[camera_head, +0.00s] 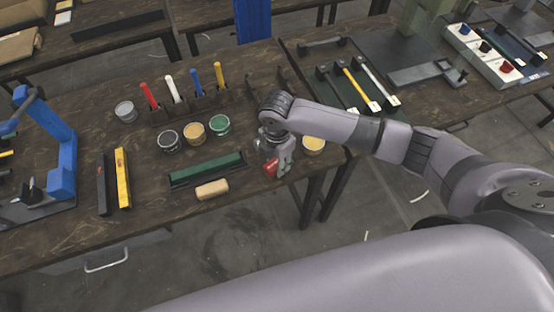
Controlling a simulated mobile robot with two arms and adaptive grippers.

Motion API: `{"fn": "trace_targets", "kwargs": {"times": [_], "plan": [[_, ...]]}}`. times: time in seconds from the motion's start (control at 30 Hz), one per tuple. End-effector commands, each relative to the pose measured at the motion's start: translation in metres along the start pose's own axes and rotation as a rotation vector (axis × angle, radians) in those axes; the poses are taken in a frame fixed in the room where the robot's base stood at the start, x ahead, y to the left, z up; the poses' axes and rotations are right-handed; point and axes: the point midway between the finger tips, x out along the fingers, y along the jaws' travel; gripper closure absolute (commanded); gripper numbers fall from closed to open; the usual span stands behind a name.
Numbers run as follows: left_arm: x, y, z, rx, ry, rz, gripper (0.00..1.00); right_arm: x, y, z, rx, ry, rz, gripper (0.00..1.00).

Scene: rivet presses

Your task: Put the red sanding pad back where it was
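My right gripper (278,169) points down over the front part of the dark wooden table (90,222), right of the green strip holder. A small red piece, which looks like the red sanding pad (270,168), shows at its fingertips. The fingers appear shut on it, and they hide part of it. Whether the pad touches the table is hard to tell. My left gripper is not in view.
A dark holder with a green strip (206,169) and a tan block (212,189) lie left of the gripper. A rack (190,104) holds several coloured-handled tools.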

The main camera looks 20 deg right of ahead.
Motion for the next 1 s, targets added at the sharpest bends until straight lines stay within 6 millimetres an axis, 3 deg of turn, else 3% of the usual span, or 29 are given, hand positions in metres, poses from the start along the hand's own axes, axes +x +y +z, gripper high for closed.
{"fn": "trace_targets", "kwargs": {"times": [0.2,0.6,0.77,1.0], "plan": [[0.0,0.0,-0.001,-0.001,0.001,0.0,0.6,0.0,-0.001,0.0,0.0,0.0,-0.002,0.49],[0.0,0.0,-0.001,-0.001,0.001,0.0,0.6,-0.007,0.0,0.0,0.0,0.001,0.001,0.49],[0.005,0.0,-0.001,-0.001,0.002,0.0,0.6,-0.032,0.001,0.0,-0.002,-0.001,0.004,0.49],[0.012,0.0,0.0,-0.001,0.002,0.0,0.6,-0.085,0.001,0.0,0.0,0.0,0.004,0.49]]}}
